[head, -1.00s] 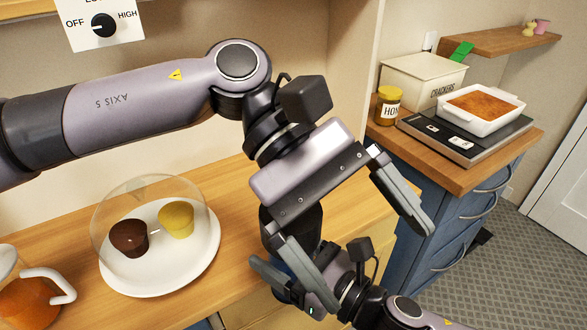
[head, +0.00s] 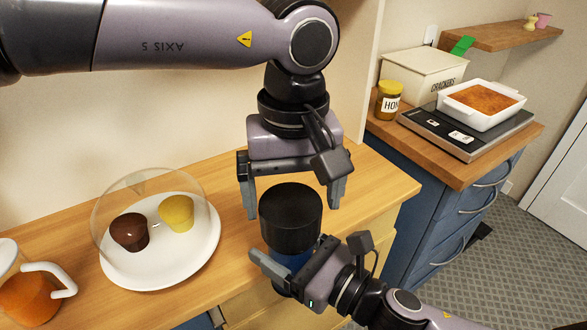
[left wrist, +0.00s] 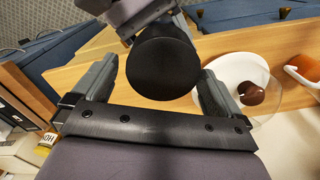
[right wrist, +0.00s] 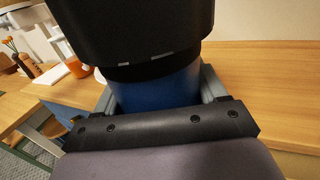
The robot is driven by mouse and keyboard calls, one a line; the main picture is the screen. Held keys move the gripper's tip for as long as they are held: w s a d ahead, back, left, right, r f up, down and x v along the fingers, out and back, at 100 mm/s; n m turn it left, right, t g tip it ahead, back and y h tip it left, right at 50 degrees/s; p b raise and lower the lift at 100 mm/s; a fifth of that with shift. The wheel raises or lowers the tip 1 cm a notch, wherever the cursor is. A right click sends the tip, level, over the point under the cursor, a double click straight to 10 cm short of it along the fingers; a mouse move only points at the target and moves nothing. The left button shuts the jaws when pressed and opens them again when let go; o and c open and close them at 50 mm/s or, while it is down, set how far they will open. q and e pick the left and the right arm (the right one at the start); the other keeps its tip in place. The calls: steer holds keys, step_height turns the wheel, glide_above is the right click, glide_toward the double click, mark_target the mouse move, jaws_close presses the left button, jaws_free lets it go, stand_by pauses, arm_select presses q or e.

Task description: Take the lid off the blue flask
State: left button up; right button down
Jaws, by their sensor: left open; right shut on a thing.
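The blue flask (head: 284,262) stands upright near the counter's front edge, with its wide black lid (head: 291,218) on top. My right gripper (head: 284,272) is shut on the flask's blue body below the lid; the right wrist view shows the blue body (right wrist: 158,92) between its fingers. My left gripper (head: 294,203) is open, pointing down, with a finger on either side of the lid's upper part. In the left wrist view the round lid top (left wrist: 162,68) lies between the open fingers, with gaps at both sides.
A white plate (head: 170,275) with a brown and a yellow cupcake under a clear dome stands left of the flask. An orange-filled jug (head: 30,298) is at far left. A scale (head: 470,130) with a white baking dish, a honey jar (head: 388,100) and a crackers box (head: 425,75) are right.

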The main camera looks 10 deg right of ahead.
mark_target(291, 249)
arm_select(q)
steer(key=shift+f, duration=1.75)
